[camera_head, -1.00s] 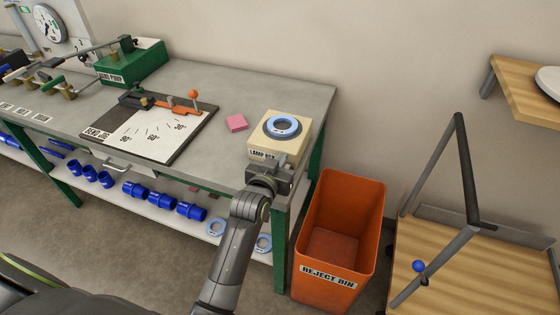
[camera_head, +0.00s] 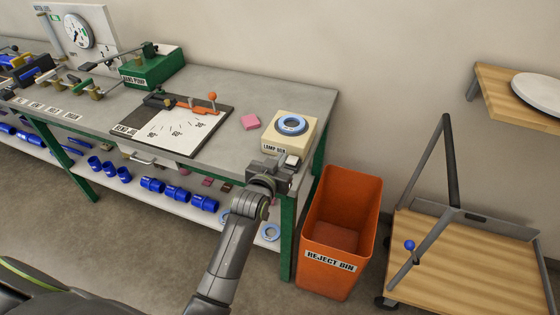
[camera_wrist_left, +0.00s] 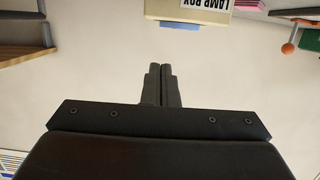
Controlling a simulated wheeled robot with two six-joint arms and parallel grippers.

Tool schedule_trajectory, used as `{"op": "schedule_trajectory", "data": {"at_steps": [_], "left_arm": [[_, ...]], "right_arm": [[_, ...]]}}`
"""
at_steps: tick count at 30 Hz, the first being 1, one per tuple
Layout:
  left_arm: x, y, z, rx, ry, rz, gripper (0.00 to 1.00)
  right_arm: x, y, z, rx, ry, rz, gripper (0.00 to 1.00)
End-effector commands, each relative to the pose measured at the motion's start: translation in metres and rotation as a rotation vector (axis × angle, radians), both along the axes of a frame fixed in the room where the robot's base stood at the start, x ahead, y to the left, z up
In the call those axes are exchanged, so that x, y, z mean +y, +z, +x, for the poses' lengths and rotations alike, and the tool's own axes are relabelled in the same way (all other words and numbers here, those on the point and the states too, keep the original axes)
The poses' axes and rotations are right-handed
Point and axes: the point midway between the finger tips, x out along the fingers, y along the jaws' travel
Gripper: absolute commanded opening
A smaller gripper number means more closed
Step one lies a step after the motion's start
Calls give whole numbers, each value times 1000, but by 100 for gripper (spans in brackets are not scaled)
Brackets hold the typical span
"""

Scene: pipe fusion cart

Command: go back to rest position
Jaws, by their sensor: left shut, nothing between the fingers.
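My left gripper (camera_head: 290,162) is at the front edge of the grey workbench (camera_head: 235,165), just in front of and below the cream lamp box (camera_head: 288,145). In the left wrist view its two fingers (camera_wrist_left: 160,85) are pressed together with nothing between them. The lamp box (camera_wrist_left: 195,10) shows upside down at the top of that view, apart from the fingertips. A blue-and-white ring (camera_head: 292,124) lies on top of the lamp box. My right gripper does not show in these frames.
An orange reject bin (camera_head: 340,225) stands on the floor right of the bench. A wooden cart (camera_head: 480,270) is further right. Blue fittings (camera_head: 178,194) line the lower shelf.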

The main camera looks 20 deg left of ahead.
Motion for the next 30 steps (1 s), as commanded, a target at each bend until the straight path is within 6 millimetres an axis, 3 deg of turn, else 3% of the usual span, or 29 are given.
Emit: {"op": "schedule_trajectory", "data": {"at_steps": [8, 14, 17, 20, 23, 26, 30], "left_arm": [[0, 0, 0, 0, 0, 0, 0], [0, 0, 0, 1, 0, 0, 0], [1, -11, -2, 19, 1, 2, 0], [5, -48, -9, 82, 3, 9, 0], [13, -107, -25, 183, 8, 18, 0], [24, -176, -53, 306, 17, 28, 0], [40, -267, -108, 477, 30, 39, 0]], "right_arm": [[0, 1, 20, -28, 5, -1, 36], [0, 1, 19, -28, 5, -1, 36], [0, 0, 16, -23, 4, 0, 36], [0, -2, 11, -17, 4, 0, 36], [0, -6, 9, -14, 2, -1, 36], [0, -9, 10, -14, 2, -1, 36], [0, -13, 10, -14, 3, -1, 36]]}}
